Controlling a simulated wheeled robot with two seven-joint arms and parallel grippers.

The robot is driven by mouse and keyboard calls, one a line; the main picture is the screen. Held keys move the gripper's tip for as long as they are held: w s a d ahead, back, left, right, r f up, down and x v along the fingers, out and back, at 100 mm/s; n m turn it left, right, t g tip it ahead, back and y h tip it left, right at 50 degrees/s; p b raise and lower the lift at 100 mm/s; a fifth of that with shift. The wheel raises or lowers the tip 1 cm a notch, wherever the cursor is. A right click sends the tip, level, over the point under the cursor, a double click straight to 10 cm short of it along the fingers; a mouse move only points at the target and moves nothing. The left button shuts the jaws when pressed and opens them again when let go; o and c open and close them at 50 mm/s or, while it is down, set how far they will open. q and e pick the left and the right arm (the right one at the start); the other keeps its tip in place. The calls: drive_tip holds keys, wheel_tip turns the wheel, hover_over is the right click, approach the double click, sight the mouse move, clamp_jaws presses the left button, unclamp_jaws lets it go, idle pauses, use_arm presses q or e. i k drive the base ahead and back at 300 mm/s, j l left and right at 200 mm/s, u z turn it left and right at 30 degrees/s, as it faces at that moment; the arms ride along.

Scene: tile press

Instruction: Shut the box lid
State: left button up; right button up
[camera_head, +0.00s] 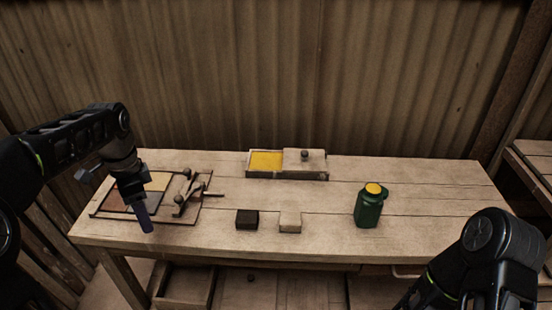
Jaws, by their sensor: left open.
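The box (249,174) stands at the back middle of the table, a low tray-like case with yellow showing inside its left half. Its pale wooden lid (295,159) with a dark round knob covers the right half, so the box is partly open. My left gripper (143,215) points down over the left front of the table, open, well to the left of the box and apart from it. Its fingers are small and dark here. My right arm shows at the lower right, but its gripper is out of the picture.
A tile board (114,201) and a press with a lever (187,194) lie at the left, beside my left gripper. A dark block (247,219) and a pale block (290,222) sit front middle. A green bottle with a yellow cap (369,207) stands right. The table's right end is clear.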

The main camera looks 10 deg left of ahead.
sight(300, 160)
drive_tip(key=i+l+z, duration=0.1)
drive_tip(key=i+z, duration=0.3)
drive_tip(key=i+j+z, duration=0.1)
drive_tip(key=i+z, duration=0.25)
drive_tip(key=i, duration=0.1)
